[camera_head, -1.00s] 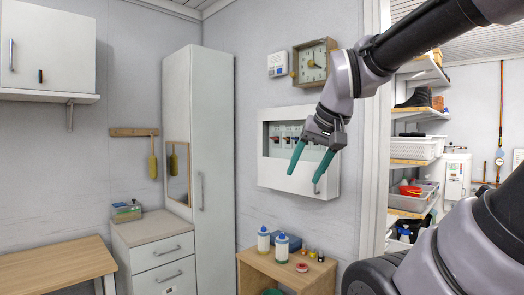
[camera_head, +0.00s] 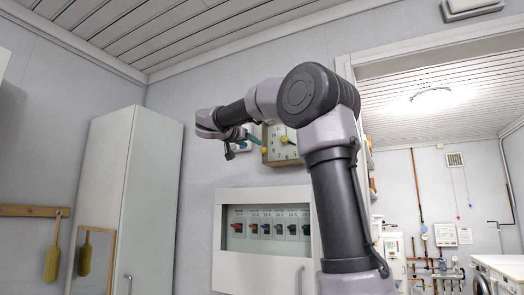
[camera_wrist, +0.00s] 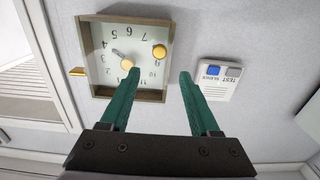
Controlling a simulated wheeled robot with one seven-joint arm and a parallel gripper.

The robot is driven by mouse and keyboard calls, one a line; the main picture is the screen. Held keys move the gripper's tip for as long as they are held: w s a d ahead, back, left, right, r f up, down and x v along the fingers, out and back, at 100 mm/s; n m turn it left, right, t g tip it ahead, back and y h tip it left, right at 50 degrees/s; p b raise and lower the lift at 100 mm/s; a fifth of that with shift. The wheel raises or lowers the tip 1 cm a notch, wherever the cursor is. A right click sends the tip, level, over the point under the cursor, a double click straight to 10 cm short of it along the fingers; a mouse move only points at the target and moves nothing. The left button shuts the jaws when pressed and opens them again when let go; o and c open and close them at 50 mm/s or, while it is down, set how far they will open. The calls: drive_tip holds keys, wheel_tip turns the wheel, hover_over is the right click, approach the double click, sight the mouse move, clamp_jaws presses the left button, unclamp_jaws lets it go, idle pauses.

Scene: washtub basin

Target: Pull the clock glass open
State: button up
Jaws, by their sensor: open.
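The wall clock (camera_head: 270,157) has a square wooden frame and a pale face. My arm and gripper partly cover it in the head view. In the wrist view the clock (camera_wrist: 105,35) appears upside down, with a gold hub at its centre, a gold knob (camera_wrist: 160,51) near one side of the face and a brass piece at the opposite side of the frame. My gripper (camera_wrist: 159,74) is open and empty. Its left teal finger overlaps the clock's lower right corner in the picture; its right finger is beyond the frame. I cannot tell whether either touches.
A white box marked TEST (camera_wrist: 216,80), with blue and grey buttons, is on the wall beside the clock. A white breaker panel (camera_head: 250,270) with several switches is below. A tall white cabinet (camera_head: 132,190) stands left; a doorway opens right.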

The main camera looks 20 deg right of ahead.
sight(263, 149)
drive_tip(key=x, duration=1)
drive_tip(key=shift+f, duration=0.1)
clamp_jaws()
idle(1.1)
